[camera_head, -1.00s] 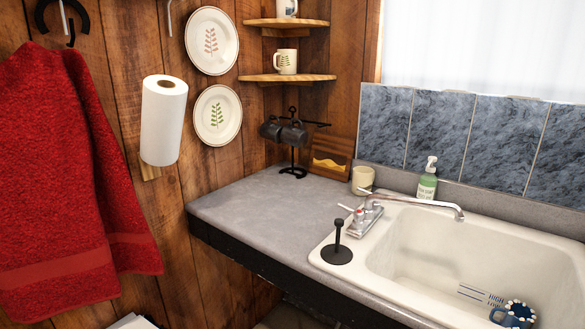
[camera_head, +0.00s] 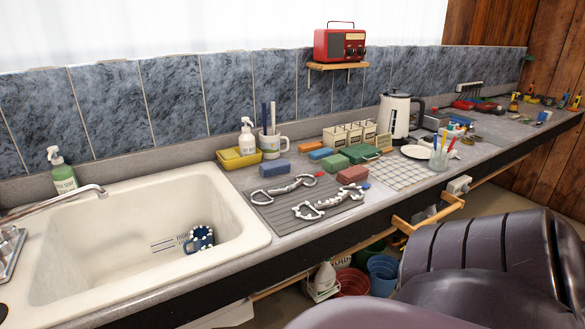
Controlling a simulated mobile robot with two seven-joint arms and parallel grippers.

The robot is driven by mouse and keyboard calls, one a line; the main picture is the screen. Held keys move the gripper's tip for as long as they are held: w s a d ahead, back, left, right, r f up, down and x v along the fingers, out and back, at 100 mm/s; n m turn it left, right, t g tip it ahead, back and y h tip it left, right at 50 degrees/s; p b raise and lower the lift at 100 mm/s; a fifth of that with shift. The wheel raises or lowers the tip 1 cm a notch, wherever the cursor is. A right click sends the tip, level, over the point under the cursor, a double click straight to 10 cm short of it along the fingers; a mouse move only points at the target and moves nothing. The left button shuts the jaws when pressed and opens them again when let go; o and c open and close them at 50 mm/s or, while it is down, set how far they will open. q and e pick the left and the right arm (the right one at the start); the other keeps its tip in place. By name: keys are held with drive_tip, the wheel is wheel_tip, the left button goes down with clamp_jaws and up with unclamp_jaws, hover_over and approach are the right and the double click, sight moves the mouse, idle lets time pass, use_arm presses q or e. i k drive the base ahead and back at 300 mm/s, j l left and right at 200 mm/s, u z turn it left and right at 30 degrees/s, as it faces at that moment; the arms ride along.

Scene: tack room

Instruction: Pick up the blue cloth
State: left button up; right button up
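I cannot make out a blue cloth for certain in this view. A small dark blue item with white spots (camera_head: 199,239) lies in the sink (camera_head: 95,240), and I cannot tell what it is. A blue block (camera_head: 275,168) and a smaller blue block (camera_head: 320,153) sit on the counter and look like sponges or brushes, not cloth. Neither of my grippers is in view.
The long grey counter (camera_head: 225,277) holds bridle bits on a drying mat (camera_head: 262,214), a yellow tray (camera_head: 240,157), a kettle (camera_head: 394,115) and a wire rack (camera_head: 388,174). Buckets (camera_head: 383,273) stand below. A large dark ribbed object (camera_head: 480,255) fills the lower right.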

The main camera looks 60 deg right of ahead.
sight(269, 169)
drive_tip(key=z, duration=1.8)
drive_tip(key=l+u, duration=0.15)
drive_tip(key=u, duration=0.65)
drive_tip(key=k+l+u, duration=0.15)
drive_tip(key=l+u, duration=0.25)
drive_tip(key=k+l+u, duration=0.15)
drive_tip(key=u, duration=0.25)
drive_tip(key=k+l+u, duration=0.35)
drive_tip(key=k+l, duration=0.25)
drive_tip(key=l, duration=0.1)
